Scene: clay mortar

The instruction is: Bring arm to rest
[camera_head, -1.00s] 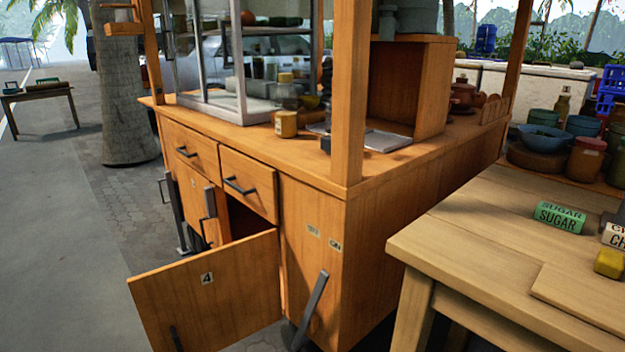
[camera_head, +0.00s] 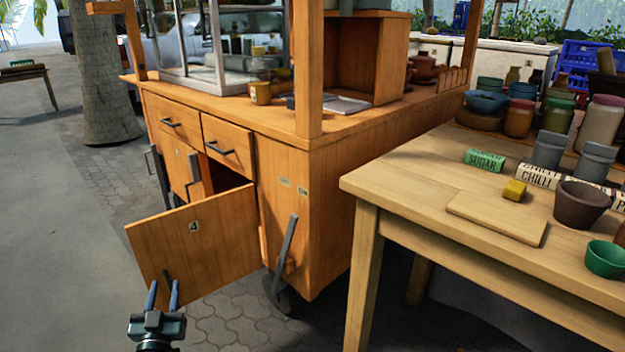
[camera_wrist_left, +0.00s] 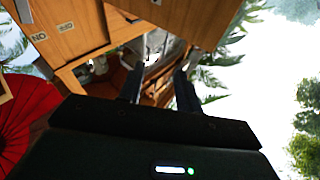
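My left gripper (camera_head: 163,290) stands upright at the bottom of the head view, its two blue-grey fingers spread apart with nothing seen between them. My right gripper is not in view.
The wooden cart (camera_head: 335,200) stands in the middle with its door swung out. Paved ground (camera_head: 80,170) lies free at left.

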